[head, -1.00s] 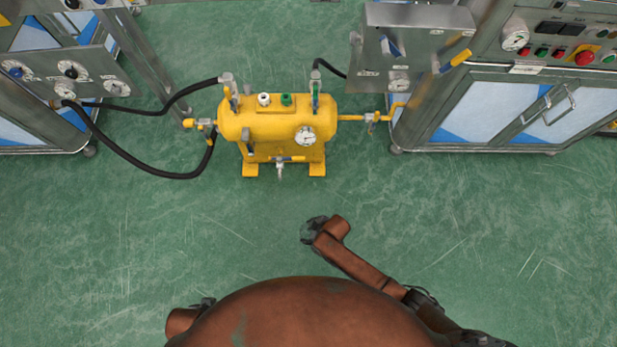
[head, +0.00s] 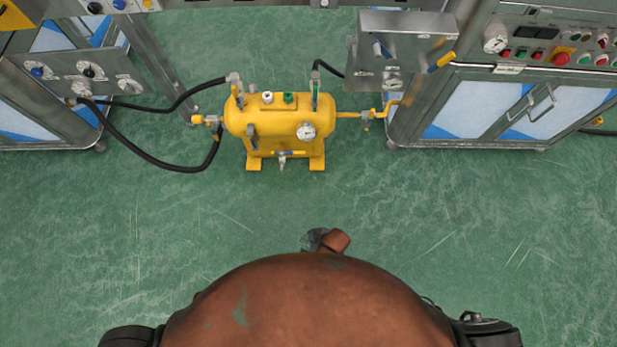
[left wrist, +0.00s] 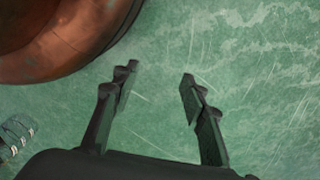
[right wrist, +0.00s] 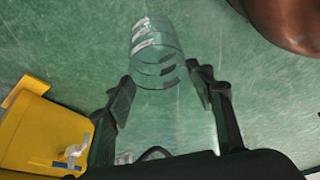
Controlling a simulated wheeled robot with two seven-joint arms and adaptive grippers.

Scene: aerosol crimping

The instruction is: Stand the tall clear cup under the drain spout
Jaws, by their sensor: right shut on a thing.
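The tall clear cup (right wrist: 158,45) is between the fingers of my right gripper (right wrist: 162,82) in the right wrist view. The gripper is shut on it near one end. The drain spout (head: 282,160) hangs low at the middle of the tank's front. The cup is hard to make out in the head view. My left gripper (left wrist: 160,88) is open and empty above the floor.
A black hose (head: 150,160) runs from the left cabinet (head: 60,75) to the tank. A yellow pipe (head: 350,114) joins the tank to the right cabinet (head: 480,110). The green floor (head: 200,215) in front of the tank is clear.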

